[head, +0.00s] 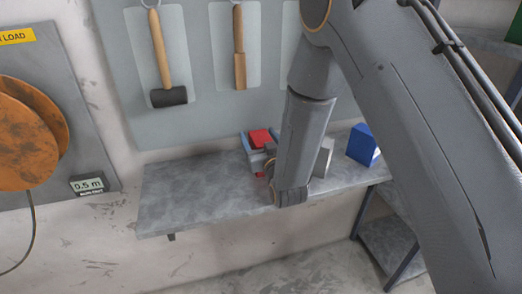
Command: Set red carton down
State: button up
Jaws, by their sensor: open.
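The red carton (260,137) is at the back of the grey wall shelf (190,200), near the middle of the shelf's length. Its top shows, and the rest is largely hidden by my arm and gripper. My gripper (262,160) is open and close in front of the carton, at the end of my arm. I cannot tell whether the fingers touch the carton, or whether its base rests on the shelf.
A grey block (324,157) and a blue box (362,145) stand to the right on the shelf. The shelf's left part is bare. A hammer (160,55) hangs on the panel above.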

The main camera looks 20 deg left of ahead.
jog(key=shift+w+a, duration=0.3)
jog(key=shift+w, duration=0.2)
jog(key=c, duration=1.3)
jog(key=shift+c, duration=0.6)
jog(key=shift+r, duration=0.15)
